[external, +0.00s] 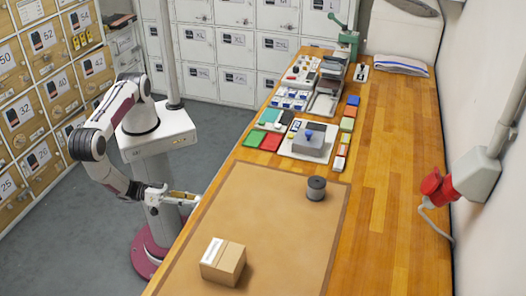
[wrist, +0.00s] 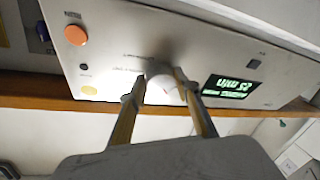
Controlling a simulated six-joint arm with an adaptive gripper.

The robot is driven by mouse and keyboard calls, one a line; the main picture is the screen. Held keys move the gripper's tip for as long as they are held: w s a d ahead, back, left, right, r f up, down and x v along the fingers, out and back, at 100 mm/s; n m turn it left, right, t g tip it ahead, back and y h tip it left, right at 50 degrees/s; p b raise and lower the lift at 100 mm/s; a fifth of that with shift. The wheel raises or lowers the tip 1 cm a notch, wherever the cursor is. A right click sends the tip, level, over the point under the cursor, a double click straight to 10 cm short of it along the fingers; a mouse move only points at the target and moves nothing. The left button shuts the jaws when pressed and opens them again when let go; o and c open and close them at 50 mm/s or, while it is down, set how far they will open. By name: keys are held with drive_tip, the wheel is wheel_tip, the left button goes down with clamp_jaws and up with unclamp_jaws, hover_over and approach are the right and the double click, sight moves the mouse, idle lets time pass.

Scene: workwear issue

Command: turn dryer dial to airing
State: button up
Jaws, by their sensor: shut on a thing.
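The dryer's control panel (wrist: 130,45) shows in the wrist view as a pale plate, seen upside down. Its dial (wrist: 161,90) is a whitish round knob near the middle of the panel. My gripper (wrist: 160,79) has its two fingers on either side of the dial and is shut on it. The fingers hide part of the dial, and the small printing around it is too blurred to read. In the external view my gripper (external: 198,197) is at the bench's left edge; the panel and dial cannot be made out there.
The wooden bench (external: 385,200) carries a cardboard box (external: 228,265), a grey spool (external: 316,188) and several trays. Lockers (external: 225,45) line the back wall.

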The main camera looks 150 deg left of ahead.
drive_tip(key=shift+n+g, duration=0.3)
drive_tip(key=shift+n, duration=0.4)
drive_tip(key=o, duration=1.1)
drive_tip(key=shift+o, duration=0.2)
drive_tip(key=shift+d, duration=0.15)
drive_tip(key=v, duration=1.1)
drive_tip(key=shift+s+d, duration=0.15)
drive_tip(key=shift+d, duration=0.2)
